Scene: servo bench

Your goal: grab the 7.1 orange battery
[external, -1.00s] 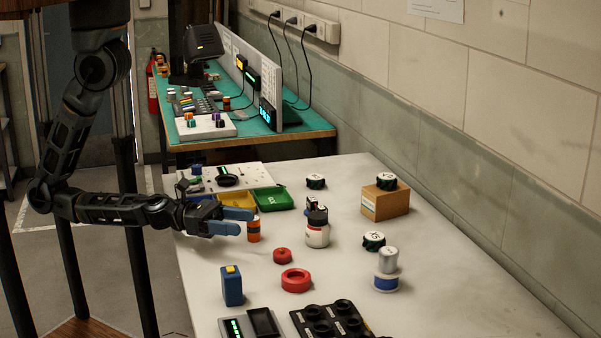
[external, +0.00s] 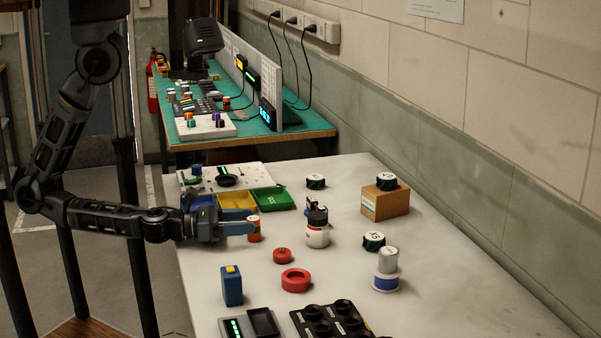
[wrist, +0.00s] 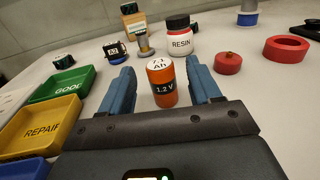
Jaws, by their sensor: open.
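The orange battery (wrist: 162,85) stands upright on the white bench, with a white top that reads like "7.1 Ah" and a black band marked 1.2 V. In the external view the battery (external: 254,234) is partly hidden by my gripper (external: 240,229). In the wrist view my gripper (wrist: 160,84) is open, with one blue finger on each side of the battery. Gaps show between the battery and both fingers, so they look apart from it.
A resin jar (external: 317,236) stands behind the battery. Green GOOD (external: 275,198) and yellow REPAIR (wrist: 40,127) trays sit on the left. A blue box (external: 232,286) stands in front.

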